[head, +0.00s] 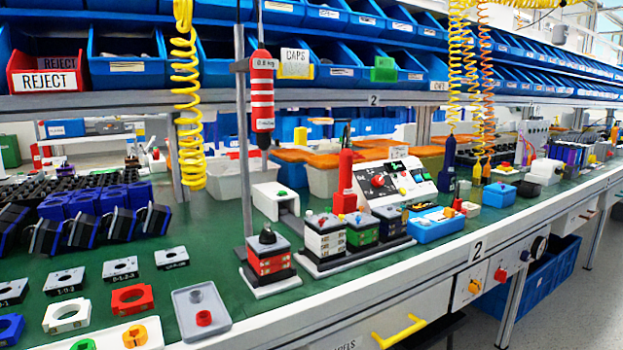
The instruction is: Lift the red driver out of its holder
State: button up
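A red driver (345,184) stands upright on the green bench near the middle of the head view, behind a row of small switch blocks. Its top is narrow and dark, and its lower body is red and wider. Its lower end and whatever holds it are partly hidden by the blocks, so I cannot make out the holder clearly. A second red tool-like body (262,92) with white bands and a weight label hangs from above beside a grey stand. My gripper is not in view.
Switch blocks (324,238) sit on a dark base in front of the driver. A white control panel (397,183) stands to its right. Yellow coiled cords (186,95) hang from above. A metal shelf edge (374,99) with blue bins runs overhead. Bare bench (215,225) shows at the left.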

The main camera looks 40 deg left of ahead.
aim_at(345, 188)
jog(key=u, duration=1.9)
